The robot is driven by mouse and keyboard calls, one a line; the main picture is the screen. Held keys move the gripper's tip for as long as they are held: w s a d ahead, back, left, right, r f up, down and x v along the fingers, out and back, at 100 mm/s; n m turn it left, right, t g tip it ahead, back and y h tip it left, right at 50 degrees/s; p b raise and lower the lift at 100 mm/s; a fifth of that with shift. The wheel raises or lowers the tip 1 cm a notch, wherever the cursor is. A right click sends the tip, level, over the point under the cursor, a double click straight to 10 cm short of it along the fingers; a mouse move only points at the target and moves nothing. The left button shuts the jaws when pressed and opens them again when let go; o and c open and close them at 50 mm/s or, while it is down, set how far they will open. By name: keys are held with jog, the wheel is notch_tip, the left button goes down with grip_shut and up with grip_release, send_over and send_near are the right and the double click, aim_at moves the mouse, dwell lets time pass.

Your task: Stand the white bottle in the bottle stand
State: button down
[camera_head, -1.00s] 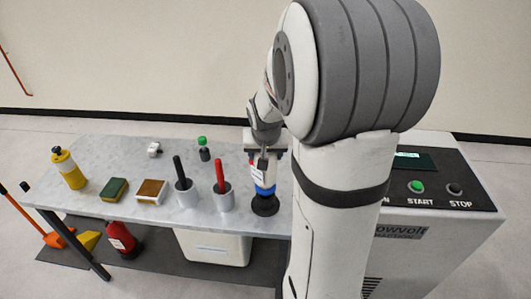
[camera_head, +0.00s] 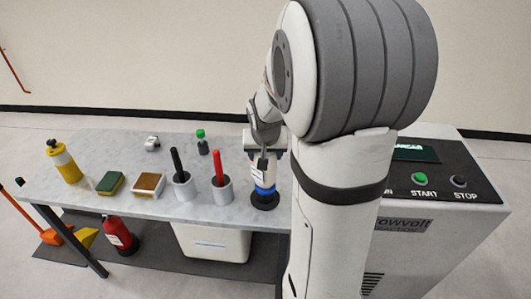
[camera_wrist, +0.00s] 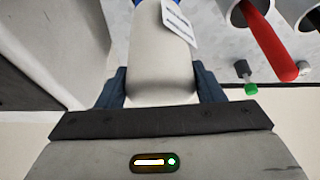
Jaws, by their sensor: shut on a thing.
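The white bottle (camera_wrist: 160,55) is between the two dark fingers of my gripper (camera_wrist: 162,88) in the wrist view. It has a blue part at its far end and a white printed tag beside it. In the head view my gripper (camera_head: 265,155) holds the bottle roughly upright, with its blue part (camera_head: 263,189) low down. The bottle's lower end is at the round black bottle stand (camera_head: 264,203) near the table's front edge. I cannot tell whether it rests on the stand's floor. My arm hides part of this area.
Left of the stand are two white cups holding a red-handled (camera_head: 219,165) and a black-handled tool (camera_head: 177,162). A machine with START and STOP buttons (camera_head: 420,179) is at right.

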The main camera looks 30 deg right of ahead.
jog(key=shift+c, duration=1.4)
grip_release()
jog(key=v, duration=0.8)
jog(key=s+a+n+g+y+p, duration=0.1)
jog(key=s+a+n, duration=0.4)
jog(key=s+a, duration=0.7)
jog(key=s+y, duration=0.1)
jog(key=s, duration=0.3)
jog(key=shift+a+g, duration=0.25)
jog(key=shift+g, duration=0.15)
